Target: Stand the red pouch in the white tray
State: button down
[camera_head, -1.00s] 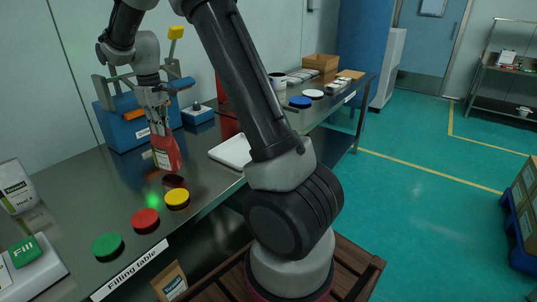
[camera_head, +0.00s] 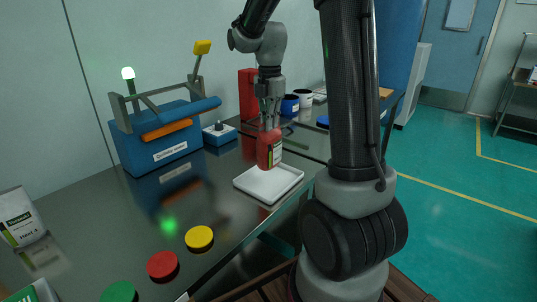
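The red pouch (camera_head: 268,151) with a pale label hangs upright from my gripper (camera_head: 268,126), which is shut on its top. The pouch is over the back part of the white tray (camera_head: 252,192), a shallow tray lying on the dark glossy table. The pouch's bottom appears at or just above the tray floor; I cannot tell whether it touches. The fingertips show only small at the pouch's top edge.
A blue machine (camera_head: 160,138) with an orange bar and yellow lever stands left of the tray. A red container (camera_head: 248,94), blue cup (camera_head: 290,105) and white cup (camera_head: 303,98) stand behind. Yellow (camera_head: 199,238) and red (camera_head: 163,265) discs lie in front. A white pouch (camera_head: 19,218) stands far left.

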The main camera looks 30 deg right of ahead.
aim_at(269, 140)
jog(key=shift+f, duration=3.3)
jog(key=c, duration=1.6)
grip_release()
jog(key=shift+a, duration=0.1)
jog(key=shift+c, duration=0.2)
